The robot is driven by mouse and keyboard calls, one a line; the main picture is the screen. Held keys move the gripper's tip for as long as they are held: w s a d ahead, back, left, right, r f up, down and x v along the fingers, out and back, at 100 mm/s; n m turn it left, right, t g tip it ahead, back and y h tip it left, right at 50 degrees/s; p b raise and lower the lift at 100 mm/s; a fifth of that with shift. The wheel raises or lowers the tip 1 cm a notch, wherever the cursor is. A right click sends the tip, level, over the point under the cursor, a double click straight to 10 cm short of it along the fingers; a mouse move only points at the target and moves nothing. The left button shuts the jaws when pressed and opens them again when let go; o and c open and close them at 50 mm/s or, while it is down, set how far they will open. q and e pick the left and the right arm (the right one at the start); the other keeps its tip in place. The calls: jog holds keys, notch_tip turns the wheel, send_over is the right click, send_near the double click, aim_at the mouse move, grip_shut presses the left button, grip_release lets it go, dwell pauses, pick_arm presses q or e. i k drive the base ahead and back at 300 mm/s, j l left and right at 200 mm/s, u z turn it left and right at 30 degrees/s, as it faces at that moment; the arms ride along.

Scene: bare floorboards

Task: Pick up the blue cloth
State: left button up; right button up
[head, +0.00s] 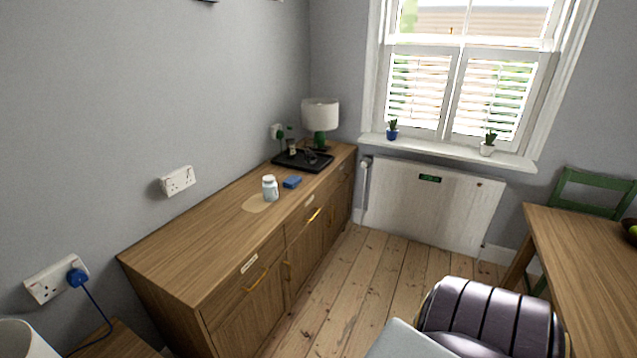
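A small blue folded cloth or pad (292,182) lies on top of the long wooden sideboard (190,235). It is just right of a pale lidded jar (270,188) and in front of a black tray (303,162). A thin gap seems to part it from the jar. Neither of my grippers shows in the head view, so I cannot see their state.
A lamp (320,116) stands at the sideboard's far end. The near sideboard top is clear. Bare floorboards (370,280) run between the sideboard and a wooden table (590,255) at right. A dark ribbed rounded shape (490,318), unclear what, fills the bottom right.

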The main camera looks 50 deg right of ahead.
aim_at(293, 181)
jog(key=z, duration=1.4)
